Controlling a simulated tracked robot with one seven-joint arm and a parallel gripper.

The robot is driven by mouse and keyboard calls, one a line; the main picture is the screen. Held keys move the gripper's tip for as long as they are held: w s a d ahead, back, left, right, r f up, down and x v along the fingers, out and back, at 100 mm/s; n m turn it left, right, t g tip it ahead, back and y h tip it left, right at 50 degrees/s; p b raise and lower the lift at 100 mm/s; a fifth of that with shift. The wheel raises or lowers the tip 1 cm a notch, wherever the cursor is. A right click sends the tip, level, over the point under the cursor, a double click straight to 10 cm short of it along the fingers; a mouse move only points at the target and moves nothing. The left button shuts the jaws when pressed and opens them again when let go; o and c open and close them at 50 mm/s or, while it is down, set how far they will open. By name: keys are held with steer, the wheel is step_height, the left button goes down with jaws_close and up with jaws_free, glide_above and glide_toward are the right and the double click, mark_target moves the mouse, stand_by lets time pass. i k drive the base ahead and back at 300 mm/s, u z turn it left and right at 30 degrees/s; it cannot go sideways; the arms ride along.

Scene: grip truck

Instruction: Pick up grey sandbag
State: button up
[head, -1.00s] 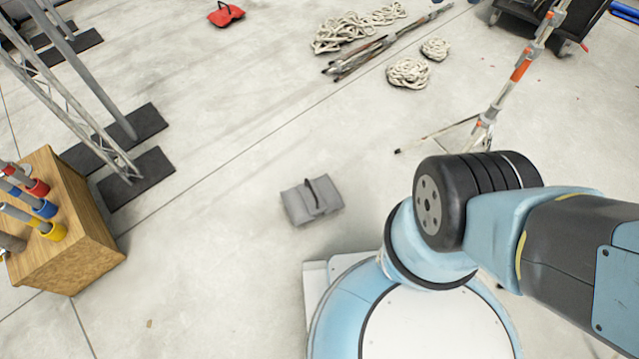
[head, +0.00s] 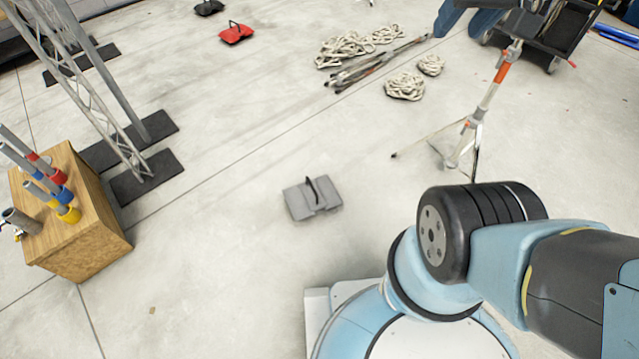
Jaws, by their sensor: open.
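The grey sandbag (head: 318,203) lies flat on the concrete floor in the middle of the head view, just beyond the front of my base. It has two padded halves and a dark strap handle standing up in a loop at its centre. Nothing covers it. My blue and black arm reaches in from the right edge, to the right of the sandbag and apart from it. My gripper is outside the picture.
A wooden crate (head: 88,245) holding coloured-ringed poles stands at left, beside a truss stand (head: 110,120) on dark base plates. A tripod stand (head: 482,112) is at right. Coiled ropes (head: 405,87) and a red sandbag (head: 236,34) lie farther back. Floor around the grey sandbag is clear.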

mark_target(304, 198)
steer(key=u, duration=0.15)
steer(key=i, duration=0.85)
steer(key=z, duration=0.05)
